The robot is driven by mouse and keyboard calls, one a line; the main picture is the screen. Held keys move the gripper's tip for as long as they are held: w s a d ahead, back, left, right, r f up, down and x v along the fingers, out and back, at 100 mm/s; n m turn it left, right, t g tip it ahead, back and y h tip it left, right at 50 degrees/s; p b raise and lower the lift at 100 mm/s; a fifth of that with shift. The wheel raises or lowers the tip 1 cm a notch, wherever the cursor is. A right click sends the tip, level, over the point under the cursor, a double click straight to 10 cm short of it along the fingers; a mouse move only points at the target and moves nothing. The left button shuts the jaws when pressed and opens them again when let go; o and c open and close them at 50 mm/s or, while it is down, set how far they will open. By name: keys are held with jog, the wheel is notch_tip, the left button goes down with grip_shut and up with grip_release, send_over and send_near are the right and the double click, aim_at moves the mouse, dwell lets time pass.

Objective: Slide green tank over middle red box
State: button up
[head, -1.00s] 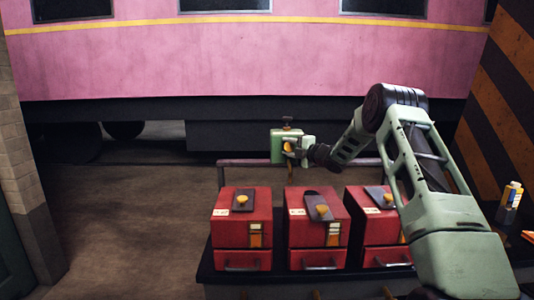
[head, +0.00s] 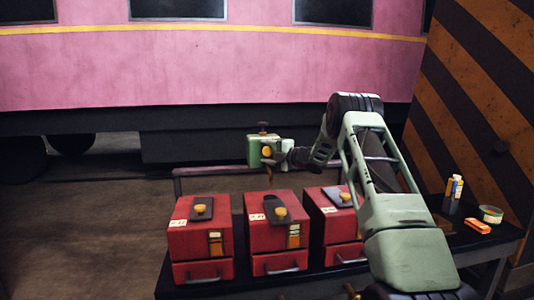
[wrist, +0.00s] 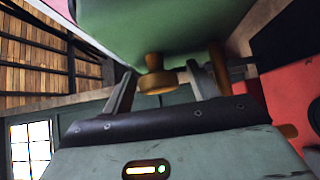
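The green tank (head: 253,152) hangs in the air behind and above the red boxes, with a dark valve on top. The middle red box (head: 272,237) stands on a dark table, with a dark plate and yellow knob on its lid. The tank is above the box's far edge in the picture; its true distance from it is unclear. My gripper (head: 272,154) is at the tank's right side and holds it up. In the wrist view, the green tank (wrist: 175,28) fills the top, with a brass knob (wrist: 155,78) between my two fingers (wrist: 160,88). The finger contact is partly hidden.
A left red box (head: 201,240) and a right red box (head: 328,240), partly behind my arm, flank the middle one. A rail (head: 212,170) runs behind them. A bottle (head: 453,190), a tape roll (head: 490,214) and an orange item (head: 478,226) lie at right.

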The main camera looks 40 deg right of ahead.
jog(key=s+d+b, duration=0.2)
jog(key=s+d, duration=0.1)
jog(key=s, duration=1.4)
jog(key=shift+d, duration=0.15)
